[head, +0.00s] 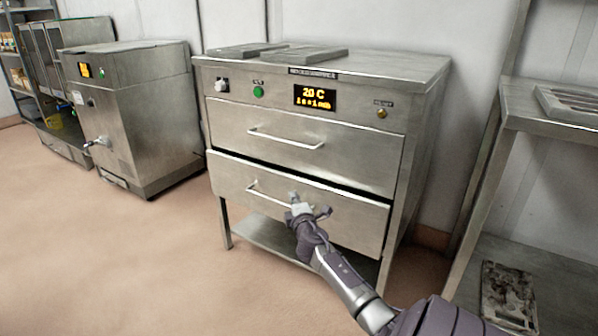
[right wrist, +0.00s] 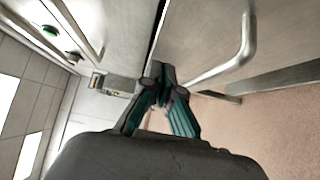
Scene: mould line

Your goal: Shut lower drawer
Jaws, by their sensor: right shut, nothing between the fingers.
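The lower drawer (head: 355,219) of a steel cabinet stands slightly out, with a dark gap along its top edge. Its bar handle (head: 262,198) is partly hidden behind my right gripper (head: 299,204). That gripper is shut and empty at the drawer front, near the right end of the handle. In the right wrist view its fingers (right wrist: 160,78) are together beside the drawer's front panel (right wrist: 200,35), with the handle (right wrist: 238,58) to their right. I cannot tell whether the fingers touch the panel. My left gripper is not in view.
The upper drawer (head: 350,155) looks flush in the cabinet. Flat plates (head: 305,55) lie on the cabinet top. A steel machine (head: 140,115) stands to the left and a steel table (head: 560,120) to the right. The floor (head: 110,260) in front is clear.

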